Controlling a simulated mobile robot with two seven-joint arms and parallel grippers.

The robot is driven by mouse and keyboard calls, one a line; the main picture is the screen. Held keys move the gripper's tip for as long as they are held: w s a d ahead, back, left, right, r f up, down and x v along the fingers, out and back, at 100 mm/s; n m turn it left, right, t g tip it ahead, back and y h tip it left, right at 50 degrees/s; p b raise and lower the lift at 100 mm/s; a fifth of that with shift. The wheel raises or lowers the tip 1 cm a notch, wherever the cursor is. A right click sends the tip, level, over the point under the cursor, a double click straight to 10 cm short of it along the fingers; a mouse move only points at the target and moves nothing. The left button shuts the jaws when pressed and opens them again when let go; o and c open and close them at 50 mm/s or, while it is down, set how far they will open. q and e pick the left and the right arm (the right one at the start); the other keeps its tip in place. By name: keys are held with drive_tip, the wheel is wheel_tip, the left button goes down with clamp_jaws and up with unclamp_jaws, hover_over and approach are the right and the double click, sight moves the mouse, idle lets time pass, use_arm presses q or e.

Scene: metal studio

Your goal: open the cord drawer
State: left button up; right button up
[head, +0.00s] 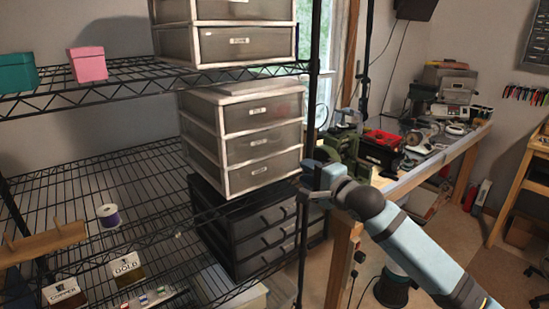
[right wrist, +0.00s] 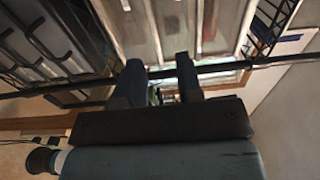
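Each has a small label, too small to read, so I cannot tell which is the cord drawer. A similar unit (head: 228,42) stands on the shelf above, and a black drawer unit (head: 268,232) stands below. My right gripper (head: 303,190) is beside the lower right corner of the middle unit, near the rack's post. In the right wrist view its two fingers (right wrist: 160,68) are apart, with nothing clearly held between them. My left gripper is out of view.
The black rack post (head: 311,100) stands close to my right gripper. A cluttered workbench (head: 430,165) is to the right. A pink box (head: 88,64) and a teal box (head: 17,72) sit on the upper shelf.

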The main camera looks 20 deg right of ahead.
sight(273, 153)
drive_tip(key=p+x, duration=0.2)
drive_tip(key=x, duration=1.1)
drive_tip(key=shift+w, duration=0.25)
drive_tip(key=shift+c, duration=0.5)
clamp_jaws()
